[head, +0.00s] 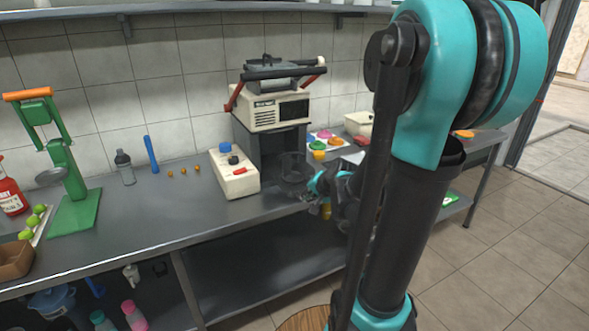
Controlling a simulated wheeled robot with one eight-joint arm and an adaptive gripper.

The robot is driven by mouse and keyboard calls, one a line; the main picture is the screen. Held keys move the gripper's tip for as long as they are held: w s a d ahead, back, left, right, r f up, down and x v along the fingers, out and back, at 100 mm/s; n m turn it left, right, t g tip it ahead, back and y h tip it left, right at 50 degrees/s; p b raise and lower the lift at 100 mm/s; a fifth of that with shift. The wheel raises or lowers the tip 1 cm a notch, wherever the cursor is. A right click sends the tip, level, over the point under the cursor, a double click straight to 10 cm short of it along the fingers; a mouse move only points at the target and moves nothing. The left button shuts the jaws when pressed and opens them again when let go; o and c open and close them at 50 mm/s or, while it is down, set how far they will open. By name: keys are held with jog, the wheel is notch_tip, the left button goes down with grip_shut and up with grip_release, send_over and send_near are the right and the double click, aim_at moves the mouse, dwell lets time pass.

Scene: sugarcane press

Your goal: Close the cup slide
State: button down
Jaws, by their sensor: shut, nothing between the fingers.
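The sugarcane press (270,112) stands on the counter against the tiled wall, with a cream upper body, dark rollers on top, red-ended handles and a dark open bay below. A dark see-through cup (292,166) sits low at the front right of this bay. The cup slide cannot be made out clearly from the cup and the dark base; how far out it is cannot be told. My gripper (303,195) is shut and empty, just in front of and below the cup. Whether it touches anything is too small to tell. My arm hides part of the counter to the right.
A white control box (234,173) with a blue knob stands left of the press. A tray with colourful bowls (323,138) lies to its right. A green citrus press (68,170), a bottle (124,167) and a blue cylinder (151,154) stand farther left.

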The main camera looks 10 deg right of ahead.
jog(key=w+d+r+m+t, duration=0.1)
jog(key=w+m, duration=0.1)
jog(key=w, duration=0.1)
jog(key=w+d+r+m+t, duration=0.1)
jog(key=w+m, duration=0.1)
jog(key=w, duration=0.2)
jog(key=w+d+r+m+t, duration=0.1)
jog(key=w, duration=0.3)
jog(key=shift+d+r+m+y, duration=0.1)
jog(key=shift+d+m+y, duration=0.1)
jog(key=shift+m+y, duration=0.15)
jog(key=shift+w, duration=0.2)
send_near(294, 175)
jog(key=w, duration=0.2)
jog(key=w+a+f, duration=0.1)
jog(key=w, duration=0.1)
jog(key=shift+a, duration=0.1)
jog(key=w, duration=0.1)
jog(key=w+a, duration=0.1)
jog(key=w, duration=0.1)
jog(key=shift+w+f, duration=0.1)
jog(key=shift+f, duration=0.05)
jog(key=shift+w+a, duration=0.2)
jog(key=shift+w, duration=0.3)
jog(key=shift+w, duration=0.1)
